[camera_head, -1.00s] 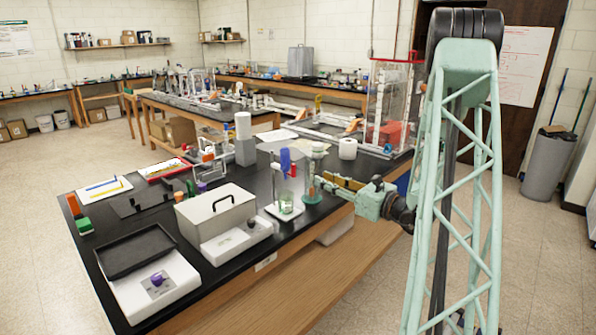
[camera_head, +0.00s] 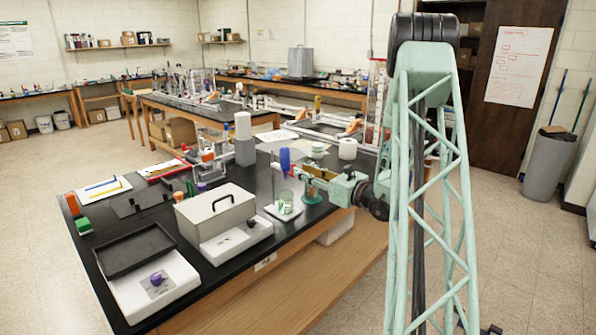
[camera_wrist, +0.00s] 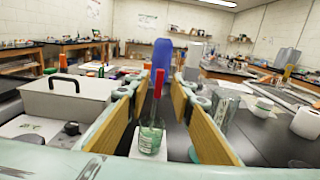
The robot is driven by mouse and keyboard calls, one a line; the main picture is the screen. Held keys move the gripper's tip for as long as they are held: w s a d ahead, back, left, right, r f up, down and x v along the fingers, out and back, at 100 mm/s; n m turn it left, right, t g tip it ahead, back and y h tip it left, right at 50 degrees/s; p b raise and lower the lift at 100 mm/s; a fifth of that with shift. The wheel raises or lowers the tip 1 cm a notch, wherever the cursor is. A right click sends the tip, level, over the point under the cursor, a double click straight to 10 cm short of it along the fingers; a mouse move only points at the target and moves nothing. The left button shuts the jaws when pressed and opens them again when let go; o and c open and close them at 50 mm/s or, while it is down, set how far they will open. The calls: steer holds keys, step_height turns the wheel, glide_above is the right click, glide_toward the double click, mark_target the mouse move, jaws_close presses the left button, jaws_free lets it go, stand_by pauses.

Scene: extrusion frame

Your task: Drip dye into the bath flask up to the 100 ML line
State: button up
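My gripper (camera_head: 303,172) is open and empty, with tan pads on its two fingers. In the wrist view its fingers (camera_wrist: 155,88) stand apart on either side of a slim red-topped piece, which looks like a dropper (camera_wrist: 157,84). The dropper's stem goes down towards a clear glass vessel (camera_wrist: 150,139) with green tint and white marks. That glass (camera_head: 285,199) stands on a small white plate (camera_head: 283,213). A rounded blue object (camera_wrist: 161,56) rises behind the dropper; it also shows in the head view (camera_head: 285,160). Which vessel is the bath flask, and its liquid level, I cannot tell.
A grey box with a black handle (camera_head: 216,212) stands left of the glass. A green-based piece (camera_head: 311,197) stands close right of it, partly under my gripper. A white paper roll (camera_head: 348,148) and a grey block (camera_head: 245,152) stand farther back.

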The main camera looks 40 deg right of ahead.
steer(key=shift+w+a, duration=0.15)
steer(key=shift+w, duration=1.4)
jaws_close()
